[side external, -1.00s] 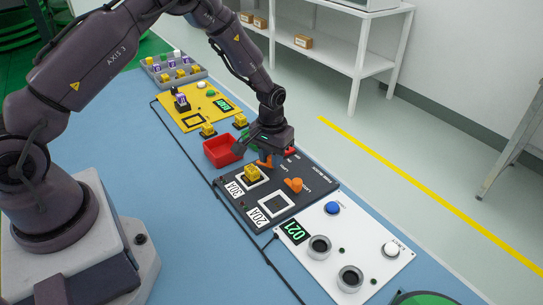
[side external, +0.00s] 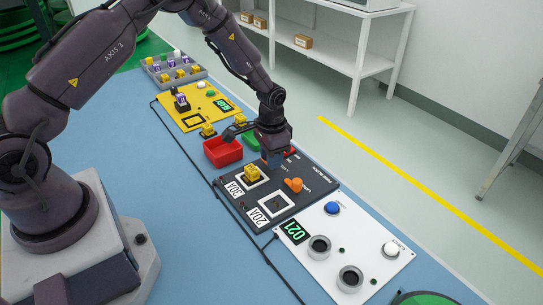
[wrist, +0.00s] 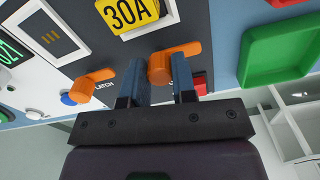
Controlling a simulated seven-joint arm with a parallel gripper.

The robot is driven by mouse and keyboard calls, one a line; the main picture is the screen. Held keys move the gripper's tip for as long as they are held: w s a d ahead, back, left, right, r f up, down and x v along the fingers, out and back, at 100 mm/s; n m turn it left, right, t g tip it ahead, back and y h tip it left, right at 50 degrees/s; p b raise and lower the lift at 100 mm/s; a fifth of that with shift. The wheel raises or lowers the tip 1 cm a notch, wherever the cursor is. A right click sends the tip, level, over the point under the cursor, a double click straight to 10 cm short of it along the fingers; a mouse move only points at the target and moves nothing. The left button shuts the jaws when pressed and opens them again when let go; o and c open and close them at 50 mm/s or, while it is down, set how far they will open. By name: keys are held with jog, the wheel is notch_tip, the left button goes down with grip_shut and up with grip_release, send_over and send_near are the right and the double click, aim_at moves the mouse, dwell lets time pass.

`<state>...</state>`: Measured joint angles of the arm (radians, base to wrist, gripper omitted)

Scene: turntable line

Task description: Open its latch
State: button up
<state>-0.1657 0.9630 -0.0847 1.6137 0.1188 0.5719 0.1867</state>
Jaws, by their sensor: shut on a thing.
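A dark panel (side external: 293,211) on the blue table carries two orange latches. My gripper (side external: 271,161) is down at the far latch, beside the yellow 30A block (side external: 252,172). In the wrist view, my gripper (wrist: 158,66) has its two blue-grey fingers on either side of this orange latch (wrist: 160,69), shut on it. Its lever points right in that view, below the 30A block (wrist: 128,10). The other orange latch (side external: 294,185) is free, next to the empty 20A socket (side external: 276,204); it also shows in the wrist view (wrist: 92,86).
A red button (wrist: 200,84) sits close beside the fingers. A red bin (side external: 222,152) and a green bin (wrist: 283,48) stand near the panel. A white panel (side external: 345,247) with buttons adjoins it on the near side; a yellow panel (side external: 217,116) lies farther back.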

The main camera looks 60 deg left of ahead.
dwell(0.3)
jog(key=o, duration=0.9)
notch_tip(320, 180, up, 13)
jog(key=shift+r, duration=0.1)
jog(key=s+d+r+t, duration=0.1)
jog(key=s+r+t, duration=0.1)
jog(key=s+r, duration=0.4)
jog(key=s+d+r+n+t, duration=0.1)
jog(key=s+d+r, duration=0.1)
jog(key=s+r, duration=0.4)
jog(key=s+d+r+n+t, duration=0.1)
jog(key=s+r+t, duration=0.1)
jog(key=s+r, duration=0.5)
jog(key=shift+s+d+t, duration=0.15)
jog(key=shift+s, duration=1.3)
jog(key=shift+s+d+t, duration=0.1)
jog(key=shift+s+t, duration=0.05)
jog(key=shift+s, duration=1.25)
